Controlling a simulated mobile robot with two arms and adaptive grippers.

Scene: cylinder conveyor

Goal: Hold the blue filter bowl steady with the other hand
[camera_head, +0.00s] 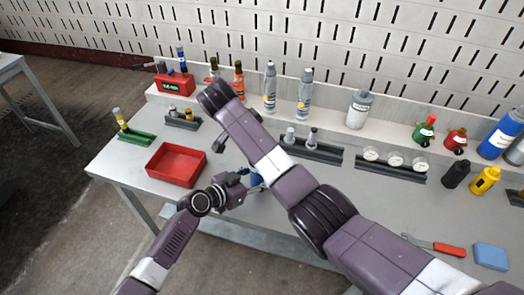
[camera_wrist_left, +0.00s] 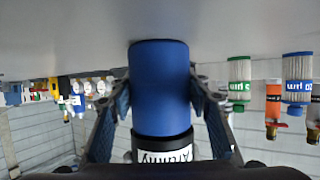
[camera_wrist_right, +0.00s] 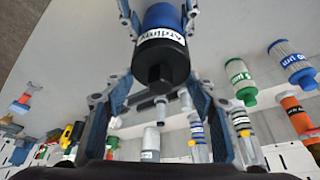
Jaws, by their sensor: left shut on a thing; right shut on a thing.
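The blue filter bowl (camera_wrist_left: 158,75) fills the middle of the left wrist view, with a black head (camera_wrist_left: 163,146) with a white label at its end. My left gripper (camera_wrist_left: 160,95) is shut on the bowl, one finger on each side. In the right wrist view the bowl (camera_wrist_right: 163,16) shows at the top, joined to the black head (camera_wrist_right: 160,60). My right gripper (camera_wrist_right: 160,82) is shut on that head, its fingers on either side. In the head view only a little of the bowl (camera_head: 257,180) shows beside my left gripper (camera_head: 247,188); my right arm hides most of the rest.
A red tray (camera_head: 176,164) stands left on the grey table (camera_head: 118,162). Green-capped (camera_wrist_right: 240,80) and blue-capped (camera_wrist_right: 290,62) filters show in the right wrist view. Spray bottles (camera_head: 304,94), a gauge rack (camera_head: 394,168) and a red-handled tool (camera_head: 448,249) are at the back and right.

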